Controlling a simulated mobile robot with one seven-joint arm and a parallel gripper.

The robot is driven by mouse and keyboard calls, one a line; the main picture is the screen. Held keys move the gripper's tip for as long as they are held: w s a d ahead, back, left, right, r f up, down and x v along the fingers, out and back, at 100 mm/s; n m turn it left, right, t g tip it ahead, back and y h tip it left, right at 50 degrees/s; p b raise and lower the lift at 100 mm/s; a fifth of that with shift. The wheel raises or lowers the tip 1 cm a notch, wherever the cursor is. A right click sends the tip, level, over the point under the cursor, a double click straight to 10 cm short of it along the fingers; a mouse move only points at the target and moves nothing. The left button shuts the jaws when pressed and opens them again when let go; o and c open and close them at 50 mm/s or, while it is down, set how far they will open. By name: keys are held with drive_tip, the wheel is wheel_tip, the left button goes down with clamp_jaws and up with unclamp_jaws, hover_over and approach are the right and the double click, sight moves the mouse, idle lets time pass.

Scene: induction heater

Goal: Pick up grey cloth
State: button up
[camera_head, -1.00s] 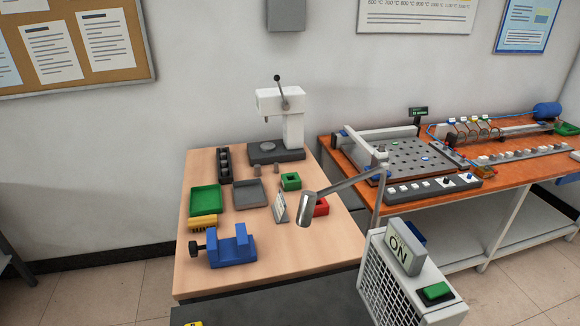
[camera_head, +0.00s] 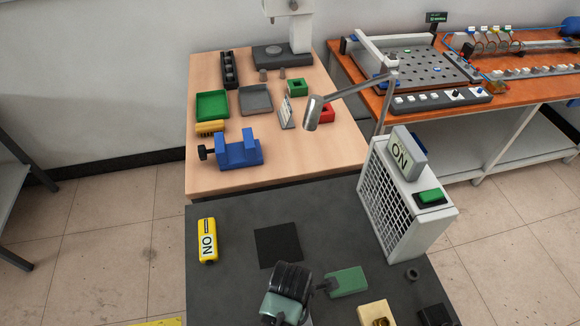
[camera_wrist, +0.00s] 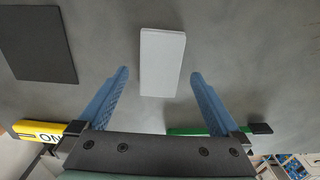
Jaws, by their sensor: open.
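A light grey, flat rectangular piece (camera_wrist: 162,62), which looks like the grey cloth, lies on the dark tabletop in the wrist view. My gripper (camera_wrist: 160,75) is open, with one blue finger on each side of the piece's near part and a gap on both sides. How far the fingertips are above the table is hard to tell. In the head view the end of my arm (camera_head: 290,278) is over the front table, and I cannot make out the light grey piece there.
A black square (camera_head: 278,245) lies on the front table (camera_head: 225,285). A yellow ON device (camera_head: 207,240) is at left, a green block (camera_head: 347,282) right of my arm. A tan block (camera_head: 375,313), a dark ring (camera_head: 412,274) and a white heater box (camera_head: 405,200) stand further right.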

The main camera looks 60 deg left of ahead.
drive_tip(key=shift+s+f, duration=0.1)
drive_tip(key=shift+f, duration=1.35)
drive_tip(key=c, duration=1.2)
wheel_tip(320, 180, up, 10)
drive_tip(key=shift+c, duration=0.2)
